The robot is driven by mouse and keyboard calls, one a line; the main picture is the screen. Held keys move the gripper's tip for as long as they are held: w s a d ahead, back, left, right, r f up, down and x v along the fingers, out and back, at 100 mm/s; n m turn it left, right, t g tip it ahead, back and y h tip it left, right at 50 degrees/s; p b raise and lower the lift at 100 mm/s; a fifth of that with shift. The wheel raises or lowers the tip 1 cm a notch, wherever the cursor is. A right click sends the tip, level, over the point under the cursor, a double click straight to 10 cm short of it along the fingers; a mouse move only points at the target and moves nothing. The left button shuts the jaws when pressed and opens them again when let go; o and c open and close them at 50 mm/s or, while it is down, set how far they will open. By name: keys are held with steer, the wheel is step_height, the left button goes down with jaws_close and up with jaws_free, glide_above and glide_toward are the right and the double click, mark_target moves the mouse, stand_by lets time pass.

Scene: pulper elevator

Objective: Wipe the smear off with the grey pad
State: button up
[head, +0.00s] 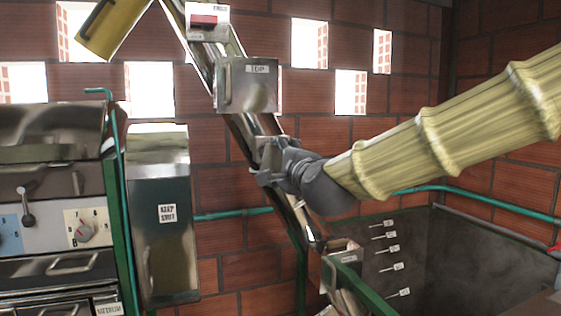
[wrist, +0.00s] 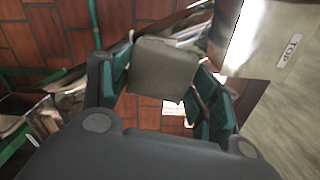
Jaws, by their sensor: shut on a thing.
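My gripper (head: 266,162) is shut on the grey pad (head: 272,152), in front of the slanted metal elevator chute (head: 244,130). In the wrist view the pad (wrist: 163,68) is a dull grey block between the two teal-lined fingers (wrist: 160,85). A metal box marked TOP (head: 235,85) sits on the chute just above and left of the gripper; it also shows at the right of the wrist view (wrist: 248,38). The box's face has a dull brownish round patch (head: 258,98); I cannot tell whether it is the smear or a reflection. The pad appears apart from the box.
A metal cabinet marked KEEP SHUT (head: 168,250) and a machine with knobs (head: 75,245) stand at left. A yellow bin (head: 112,28) hangs at the chute's upper end. A teal pipe (head: 460,189) runs along the brick wall (head: 340,120). A labelled dark panel (head: 410,245) is lower right.

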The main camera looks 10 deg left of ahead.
steer(key=p, duration=0.4)
glide_toward(260, 153)
steer(key=shift+w+r, duration=0.5)
steer(key=shift+w, duration=0.05)
steer(key=shift+a+b+x, duration=0.3)
steer(key=shift+b+x, duration=0.3)
steer(key=shift+x, duration=1.5)
steer(key=shift+w+a+f, duration=0.1)
steer(key=shift+w+a, duration=0.2)
steer(key=shift+a, duration=0.05)
steer(key=shift+d+r, duration=0.1)
steer(key=shift+r, duration=0.45)
steer(key=shift+f+b, duration=1)
steer(key=shift+f, duration=0.1)
steer(key=shift+r, duration=0.2)
